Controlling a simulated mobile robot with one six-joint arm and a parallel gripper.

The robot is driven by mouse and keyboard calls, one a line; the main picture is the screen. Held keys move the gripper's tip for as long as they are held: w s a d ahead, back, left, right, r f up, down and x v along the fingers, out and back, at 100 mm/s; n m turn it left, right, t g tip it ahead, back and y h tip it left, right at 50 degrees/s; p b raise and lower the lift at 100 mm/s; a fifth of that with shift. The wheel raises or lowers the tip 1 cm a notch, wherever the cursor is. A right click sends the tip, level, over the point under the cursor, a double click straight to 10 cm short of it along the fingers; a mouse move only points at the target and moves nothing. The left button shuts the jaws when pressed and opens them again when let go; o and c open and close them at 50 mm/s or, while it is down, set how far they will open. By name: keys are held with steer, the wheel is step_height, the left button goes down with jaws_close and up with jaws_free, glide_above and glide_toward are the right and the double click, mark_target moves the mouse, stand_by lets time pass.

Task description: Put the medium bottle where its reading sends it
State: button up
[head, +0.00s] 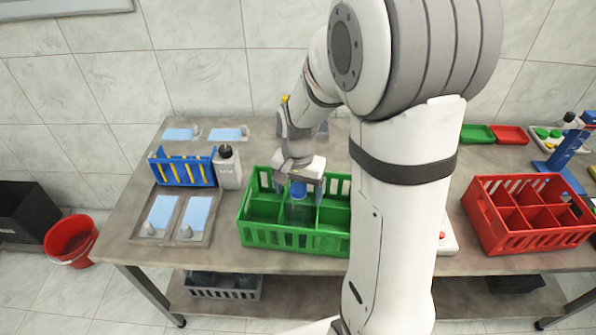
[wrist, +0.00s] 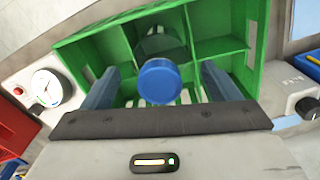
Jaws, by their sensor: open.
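A clear bottle with a blue cap (head: 299,205) stands in a middle compartment of the green crate (head: 285,240). Its blue cap (wrist: 159,82) shows between the fingers in the wrist view. My gripper (head: 298,190) is open above the green crate, with one finger on each side of the cap and gaps between them. In the wrist view my gripper (wrist: 160,90) shows the same spacing. The red crate (head: 530,230) stands to the right with its visible compartments empty. A scale with a round dial (wrist: 46,86) and a red button shows left of the green crate in the wrist view.
A blue rack with yellow-marked tubes (head: 183,170) and a white bottle with a black cap (head: 228,167) stand left of the green crate. Trays with light blue pads (head: 163,212) lie at the left. Small green and red trays (head: 509,135) and a blue stand (head: 565,150) are at the back right.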

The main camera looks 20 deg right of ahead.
step_height(320, 180, up, 10)
steer(key=shift+s+r+b, duration=0.1)
steer(key=shift+s+b, duration=0.05)
steer(key=shift+b, duration=0.25)
steer(key=s+r+n+t, duration=0.2)
steer(key=s+n, duration=0.5)
steer(key=s, duration=0.7)
steer(key=shift+t, duration=0.6)
steer(key=shift+s, duration=0.1)
steer(key=shift+d+r, duration=0.1)
